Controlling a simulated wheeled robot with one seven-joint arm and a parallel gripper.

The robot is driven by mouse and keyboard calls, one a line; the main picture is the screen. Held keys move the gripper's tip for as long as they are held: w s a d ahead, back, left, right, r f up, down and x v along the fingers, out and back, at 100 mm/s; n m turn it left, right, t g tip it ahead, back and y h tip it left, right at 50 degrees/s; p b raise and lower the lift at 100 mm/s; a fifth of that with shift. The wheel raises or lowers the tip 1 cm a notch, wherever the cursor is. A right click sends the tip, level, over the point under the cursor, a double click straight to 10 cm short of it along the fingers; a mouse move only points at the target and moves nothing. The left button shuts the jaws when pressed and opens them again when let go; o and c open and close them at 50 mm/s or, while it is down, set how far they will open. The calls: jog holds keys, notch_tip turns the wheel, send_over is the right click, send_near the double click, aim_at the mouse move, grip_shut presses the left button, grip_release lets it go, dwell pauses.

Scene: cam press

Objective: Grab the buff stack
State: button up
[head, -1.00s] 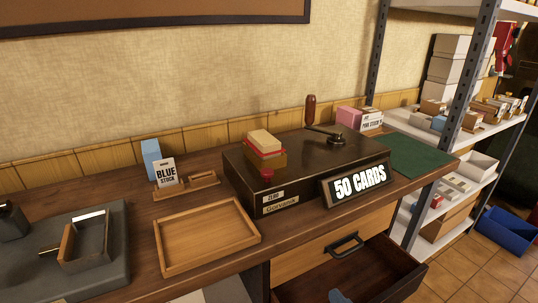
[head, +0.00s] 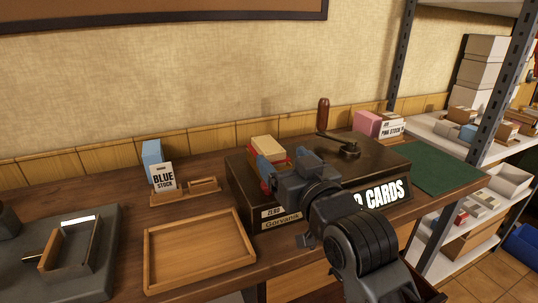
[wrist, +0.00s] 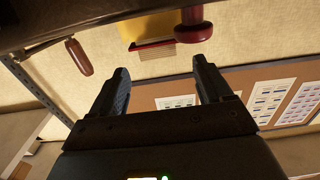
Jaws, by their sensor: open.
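The buff stack (head: 267,146) is a pale yellow block in a red-edged holder on top of the dark press (head: 240,180). In the wrist view the stack (wrist: 140,27) is at the top, beyond the fingertips, with a red edge under it. A dark red knob (wrist: 193,27) is beside it. My gripper (head: 282,161) is open and empty, in front of the stack in the head view and partly covering it. In the wrist view the two fingers (wrist: 160,66) are well apart, with a gap visible between them and the stack.
A red-handled lever (head: 323,116) stands on the press behind my gripper. An empty wooden tray (head: 200,252) and the blue stock (head: 152,160) are left. The pink stock (head: 366,124) and a green mat (head: 440,167) are right. My arm partly hides the "50 CARDS" sign (head: 392,193).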

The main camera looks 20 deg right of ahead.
aim_at(272, 149)
jog(key=w, duration=0.6)
jog(key=shift+w+f+p, duration=0.25)
jog(key=shift+f+p, duration=0.05)
jog(key=shift+p, duration=0.05)
jog(key=shift+c, duration=0.3)
jog(key=c, duration=1.1)
jog(key=shift+r, duration=0.15)
